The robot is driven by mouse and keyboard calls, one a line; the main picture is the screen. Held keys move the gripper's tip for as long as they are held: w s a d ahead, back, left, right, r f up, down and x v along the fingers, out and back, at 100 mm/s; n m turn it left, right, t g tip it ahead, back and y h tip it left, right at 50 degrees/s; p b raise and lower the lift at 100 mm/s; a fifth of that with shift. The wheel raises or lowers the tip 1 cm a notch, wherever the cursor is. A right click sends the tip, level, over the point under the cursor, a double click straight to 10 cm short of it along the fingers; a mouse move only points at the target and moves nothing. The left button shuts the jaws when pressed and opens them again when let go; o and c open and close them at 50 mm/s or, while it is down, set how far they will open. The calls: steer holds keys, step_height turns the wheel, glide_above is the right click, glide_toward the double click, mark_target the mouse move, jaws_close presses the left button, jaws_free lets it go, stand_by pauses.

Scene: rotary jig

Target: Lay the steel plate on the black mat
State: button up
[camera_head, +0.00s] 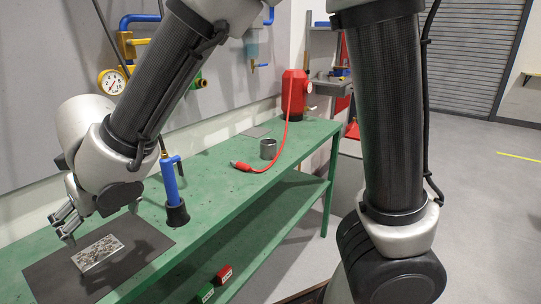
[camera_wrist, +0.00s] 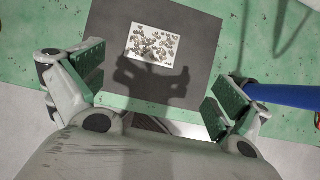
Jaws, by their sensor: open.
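The steel plate (camera_head: 97,253) is a pale rectangular block with a speckled top. It lies flat on the black mat (camera_head: 140,240), which is on the green bench at the lower left of the head view. In the wrist view the plate (camera_wrist: 152,45) sits on the dark mat (camera_wrist: 198,66) with mat showing all around it. My gripper (camera_head: 68,226) is above the mat's far-left part in the head view, apart from the plate. In the wrist view my gripper (camera_wrist: 155,90) has its fingers wide apart with nothing between them, and its shadow falls on the mat beside the plate.
A grey cup (camera_head: 268,149), a red-ended hose (camera_head: 242,166) and a red container (camera_head: 294,95) stand farther along the green bench (camera_head: 215,172). Red and green blocks (camera_head: 222,275) lie on the lower shelf.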

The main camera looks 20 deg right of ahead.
steer(key=w+d+r+m+h, duration=0.1)
steer(key=w+d+r+m, duration=0.15)
steer(key=d+m, duration=0.5)
steer(key=w+d+r+m+h, duration=0.1)
steer(key=w+d+r+m, duration=0.2)
steer(key=d, duration=0.7)
steer(key=w+d+r+m+h, duration=0.1)
steer(key=w+d+r+m, duration=0.15)
steer(key=d+m, duration=0.55)
steer(key=s+d+r+m, duration=0.1)
steer(key=s+d+m, duration=0.35)
steer(key=d, duration=0.35)
steer(key=s+d+r+m, duration=0.1)
steer(key=s+d+m, duration=0.2)
steer(key=d+m, duration=0.4)
steer(key=s+d+m, duration=0.7)
steer(key=s+m, duration=0.4)
steer(key=m, duration=0.1)
steer(key=shift+s+d+f+g, duration=0.25)
steer(key=shift+s+d+g, duration=0.05)
steer(key=shift+d+g, duration=0.1)
